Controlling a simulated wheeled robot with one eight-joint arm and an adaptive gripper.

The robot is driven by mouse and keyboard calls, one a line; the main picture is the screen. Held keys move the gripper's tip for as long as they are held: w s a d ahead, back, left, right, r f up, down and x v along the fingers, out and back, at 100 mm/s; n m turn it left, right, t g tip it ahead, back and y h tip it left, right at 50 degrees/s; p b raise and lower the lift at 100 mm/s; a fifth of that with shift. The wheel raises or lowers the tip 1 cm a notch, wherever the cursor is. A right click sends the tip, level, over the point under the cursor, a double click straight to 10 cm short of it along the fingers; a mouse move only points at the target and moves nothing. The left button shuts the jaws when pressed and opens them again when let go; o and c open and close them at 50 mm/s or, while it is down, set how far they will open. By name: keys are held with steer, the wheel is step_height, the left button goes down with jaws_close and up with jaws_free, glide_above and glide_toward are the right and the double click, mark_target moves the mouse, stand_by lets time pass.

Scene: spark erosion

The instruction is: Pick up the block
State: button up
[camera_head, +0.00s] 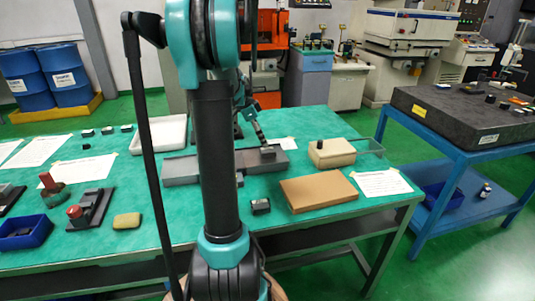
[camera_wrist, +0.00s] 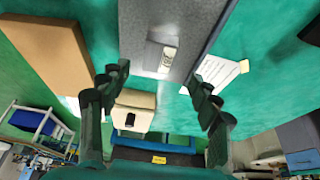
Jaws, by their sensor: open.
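A small grey block (camera_head: 267,154) sits on the right part of a long grey plate (camera_head: 183,170) on the green table. In the wrist view the block (camera_wrist: 162,55) shows a pale label-like face and lies on the plate (camera_wrist: 135,20), ahead of the gap between my fingers. My gripper (camera_head: 262,140) is just above and beside the block in the head view. Its two dark fingers are spread wide and empty in the wrist view (camera_wrist: 160,82). My arm hides part of the plate in the head view.
A beige box (camera_head: 332,155) with a black knob stands right of the plate. A brown flat box (camera_head: 318,194) and a small dark block (camera_head: 260,206) lie in front. A white tray (camera_head: 160,137) is behind left.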

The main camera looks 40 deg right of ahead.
mark_target(268, 150)
steer(key=shift+x, duration=2.8)
steer(key=shift+s+a, duration=0.1)
steer(key=shift+a, duration=0.05)
jaws_close()
